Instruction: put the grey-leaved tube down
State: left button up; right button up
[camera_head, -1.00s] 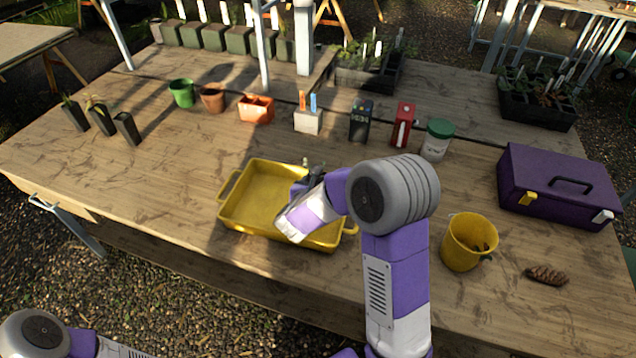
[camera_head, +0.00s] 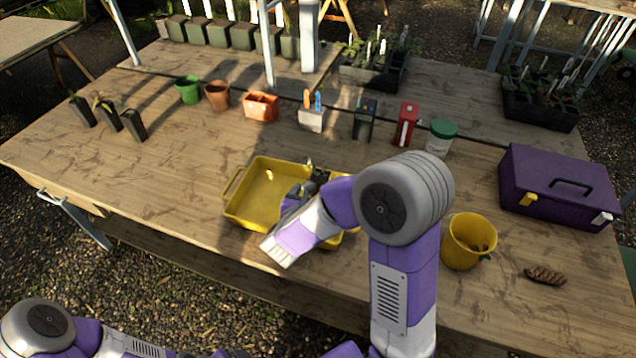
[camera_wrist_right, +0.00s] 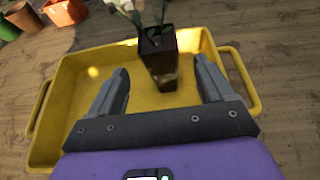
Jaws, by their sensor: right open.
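The tube (camera_wrist_right: 158,50), dark and square with grey-green leaves at its top, stands about upright in the yellow tray (camera_wrist_right: 68,100). In the head view the tube (camera_head: 319,174) shows near the tray's (camera_head: 238,212) far right part, partly hidden by my right arm. My right gripper (camera_wrist_right: 161,68) is open. Its fingers point at the tube from the near side, one to each side of it in the picture, with gaps between. I cannot tell whether the tube's foot is fully flat. My left arm shows at the bottom left, its gripper out of view.
Several dark tubes, one of them (camera_head: 134,126), stand at the table's left. Green (camera_head: 188,90), brown (camera_head: 217,96) and orange (camera_head: 261,107) pots stand behind the tray. A yellow bucket (camera_head: 466,243) and a purple toolbox (camera_head: 557,186) stand right.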

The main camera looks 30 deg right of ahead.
jog(key=shift+v, duration=1.5)
jog(key=shift+r+p, duration=0.1)
jog(key=shift+p, duration=0.2)
